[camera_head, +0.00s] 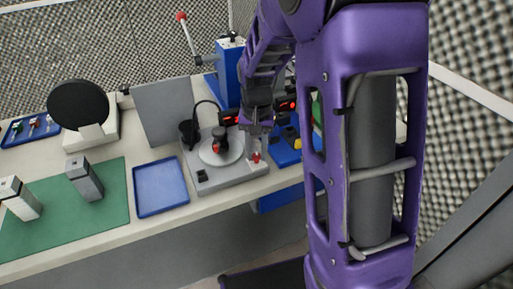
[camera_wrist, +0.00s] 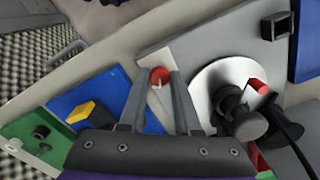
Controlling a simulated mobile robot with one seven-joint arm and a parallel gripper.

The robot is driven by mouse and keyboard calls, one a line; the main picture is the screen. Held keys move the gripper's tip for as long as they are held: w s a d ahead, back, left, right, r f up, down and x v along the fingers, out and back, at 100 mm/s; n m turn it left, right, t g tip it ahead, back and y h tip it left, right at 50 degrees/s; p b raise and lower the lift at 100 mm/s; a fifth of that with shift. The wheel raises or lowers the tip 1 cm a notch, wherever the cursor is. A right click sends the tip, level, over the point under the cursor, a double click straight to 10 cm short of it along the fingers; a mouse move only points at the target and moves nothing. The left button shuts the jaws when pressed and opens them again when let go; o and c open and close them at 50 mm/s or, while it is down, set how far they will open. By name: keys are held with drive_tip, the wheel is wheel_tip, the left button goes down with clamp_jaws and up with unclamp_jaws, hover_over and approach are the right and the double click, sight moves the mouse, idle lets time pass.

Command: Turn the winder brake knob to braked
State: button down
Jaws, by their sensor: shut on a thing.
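The winder is a grey base plate (camera_head: 222,182) with a white disc (camera_head: 212,154) and a black spindle part on it. A small red knob (camera_head: 256,157), which I take to be the brake knob, sits at its right front. My gripper (camera_head: 257,150) points down at that knob. In the wrist view the red knob (camera_wrist: 160,75) shows between the two fingertips of my gripper (camera_wrist: 158,80), which is shut on it. A thin pale mark shows by the knob. Its lower part and any setting labels cannot be made out.
A blue tray (camera_head: 161,188) and a green mat (camera_head: 70,215) with grey blocks lie to the left. A tilted grey panel (camera_head: 164,112) stands behind. Red-lit boxes are close behind my gripper. A blue item with a yellow part (camera_wrist: 87,113) lies close beside the winder.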

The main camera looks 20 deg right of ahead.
sight(257, 155)
drive_tip(key=shift+m+p, duration=0.6)
drive_tip(key=shift+m, duration=1.3)
drive_tip(key=c, duration=0.6)
unclamp_jaws()
drive_tip(key=shift+r, duration=0.15)
wheel_tip(257, 155, up, 17)
drive_tip(key=p, duration=0.2)
